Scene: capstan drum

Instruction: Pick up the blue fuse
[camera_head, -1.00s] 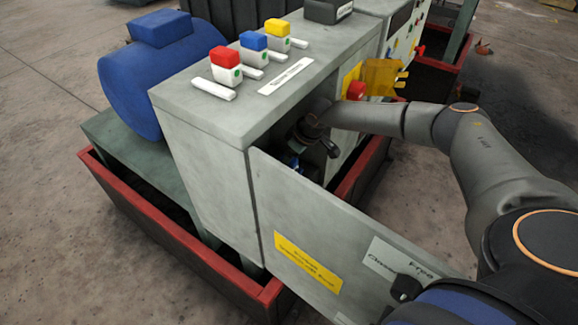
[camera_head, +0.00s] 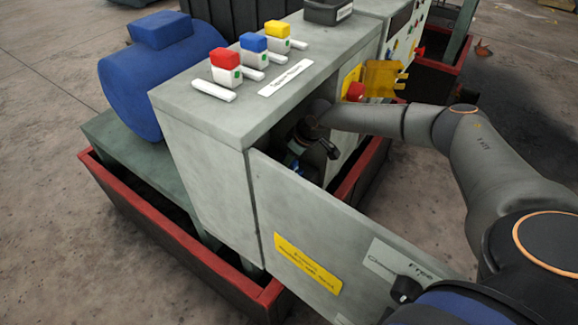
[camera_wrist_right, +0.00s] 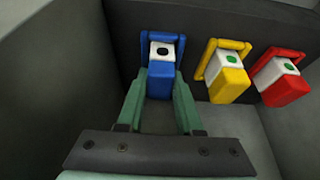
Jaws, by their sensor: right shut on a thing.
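A blue fuse (camera_wrist_right: 160,80) with a white face and a dark dot sits at the back wall inside the cabinet, in front of a blue bracket (camera_wrist_right: 181,45). My right gripper (camera_wrist_right: 160,88) has its green fingers on both sides of the fuse's lower blue part and is shut on it. In the head view my right arm reaches into the cabinet opening, and the fingertips are hidden there. Another blue-topped block (camera_head: 253,42) with a green dot stands on the cabinet top, between a red one and a yellow one. My left gripper is not in view.
A yellow fuse (camera_wrist_right: 226,80) and a red fuse (camera_wrist_right: 281,80), both with green dots, sit close on the right of the blue one. The cabinet's side wall (camera_wrist_right: 50,70) is near on the left. The open grey door (camera_head: 330,235) stands below my arm.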

